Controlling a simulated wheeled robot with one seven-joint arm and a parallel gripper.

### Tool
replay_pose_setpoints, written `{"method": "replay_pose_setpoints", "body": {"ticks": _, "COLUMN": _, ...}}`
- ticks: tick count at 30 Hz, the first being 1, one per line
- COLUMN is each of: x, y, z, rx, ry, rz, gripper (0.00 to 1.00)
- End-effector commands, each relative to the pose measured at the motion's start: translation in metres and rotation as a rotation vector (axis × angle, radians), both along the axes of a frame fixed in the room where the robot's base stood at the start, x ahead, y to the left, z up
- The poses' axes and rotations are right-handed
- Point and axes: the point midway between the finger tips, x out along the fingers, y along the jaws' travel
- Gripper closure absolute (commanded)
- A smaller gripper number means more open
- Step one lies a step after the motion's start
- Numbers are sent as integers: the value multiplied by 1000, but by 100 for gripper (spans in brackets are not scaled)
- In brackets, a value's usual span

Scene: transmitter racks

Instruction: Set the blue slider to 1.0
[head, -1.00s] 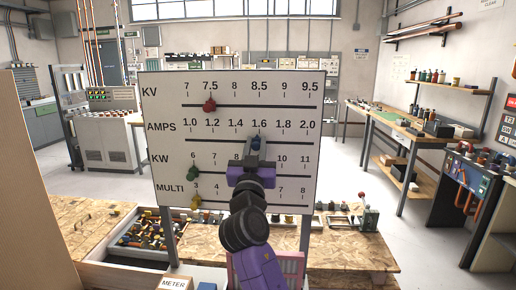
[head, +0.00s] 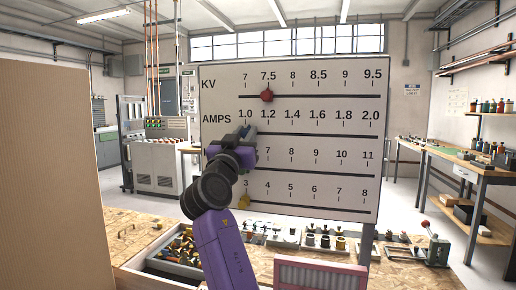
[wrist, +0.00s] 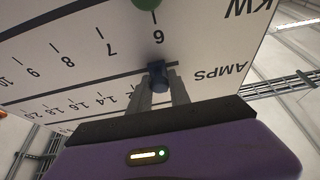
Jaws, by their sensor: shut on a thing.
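The blue slider (wrist: 158,76) sits on the AMPS row of the white scale board (head: 340,185). In the wrist view my gripper (wrist: 158,88) is shut on its knob, with one finger on each side. In the head view my gripper (head: 246,136) covers much of the blue slider (head: 251,130), which stands at or very near the 1.0 mark, by the left end of its slot. The fingers hide part of the 1.0 and 1.2 markings in the wrist view.
A red slider (head: 267,95) is at about 7.5 on the KV row. A yellow slider (head: 244,203) is at the left of the bottom row. A green slider (wrist: 147,4) shows near 6 on the KW row. A wooden panel (head: 55,180) stands at left.

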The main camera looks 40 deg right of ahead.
Motion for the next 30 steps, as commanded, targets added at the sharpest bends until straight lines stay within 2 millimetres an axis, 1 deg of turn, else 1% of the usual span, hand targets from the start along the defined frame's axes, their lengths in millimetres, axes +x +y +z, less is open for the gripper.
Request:
{"method": "replay_pose_setpoints", "body": {"ticks": 1, "x": 3, "y": 3, "z": -3, "rx": 0, "ry": 1, "rz": 2, "gripper": 100}}
{"method": "replay_pose_setpoints", "body": {"ticks": 6, "x": 7, "y": 5, "z": -1, "rx": 0, "ry": 1, "rz": 2, "gripper": 100}}
{"method": "replay_pose_setpoints", "body": {"ticks": 18, "x": 10, "y": 8, "z": 0, "rx": -1, "ry": 2, "rz": 8, "gripper": 100}}
{"method": "replay_pose_setpoints", "body": {"ticks": 19, "x": 10, "y": 8, "z": 0, "rx": -1, "ry": 2, "rz": 9, "gripper": 75}}
{"method": "replay_pose_setpoints", "body": {"ticks": 21, "x": 10, "y": 8, "z": 0, "rx": -1, "ry": 2, "rz": 9, "gripper": 61}}
{"method": "replay_pose_setpoints", "body": {"ticks": 22, "x": 10, "y": 8, "z": 0, "rx": -1, "ry": 2, "rz": 8, "gripper": 57}}
{"method": "replay_pose_setpoints", "body": {"ticks": 30, "x": 8, "y": 6, "z": 0, "rx": -1, "ry": 1, "rz": 3, "gripper": 57}}
